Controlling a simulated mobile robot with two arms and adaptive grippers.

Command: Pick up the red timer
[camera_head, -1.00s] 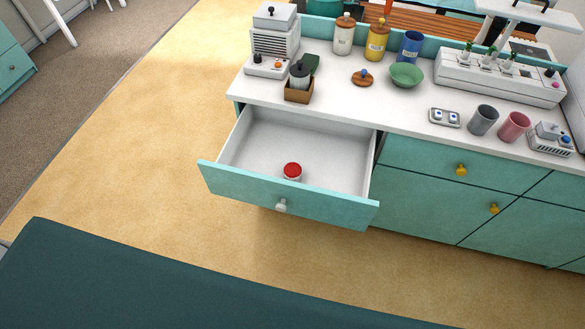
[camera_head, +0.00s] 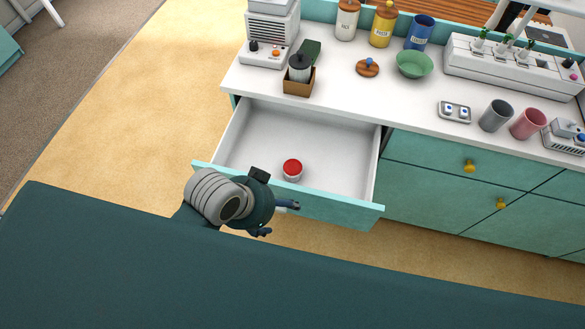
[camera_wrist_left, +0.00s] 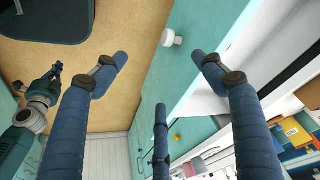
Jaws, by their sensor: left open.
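The red timer (camera_head: 292,167), a small round thing with a red top and white side, sits inside the open drawer (camera_head: 340,165), near its front panel. The drawer's white knob (camera_wrist_left: 171,38) shows there, but I cannot make out the timer. My right gripper (camera_wrist_left: 45,85) seems to show at the left of that view, too small to judge.
The white counter (camera_head: 340,95) above the drawer holds a brown box with a dark-lidded jar (camera_head: 299,70), a green bowl (camera_head: 414,64), a grey cup (camera_head: 495,115) and a pink cup (camera_head: 528,123). Closed teal drawers lie to the right. The drawer around the timer is clear.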

